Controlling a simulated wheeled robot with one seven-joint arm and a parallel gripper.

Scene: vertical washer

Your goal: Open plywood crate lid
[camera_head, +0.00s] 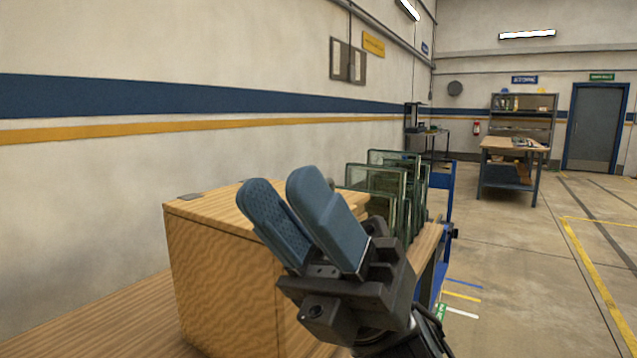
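The plywood crate (222,285) stands in the left middle of the head view, with pale wood grain on its sides. Its lid (212,210) lies flat on top and looks closed. A small grey metal plate (190,196) sits at the lid's far left edge. My gripper (281,187) is in front of the crate's right part, its two blue fingers pointing up and left. A gap shows between the fingers and nothing is visible between them. The gripper hides much of the lid and the crate's right side. I cannot tell whether it touches the crate.
The crate stands on a wooden bench top (105,318) along the wall. A workbench (514,146) stands farther back. The floor at right (535,275) is clear.

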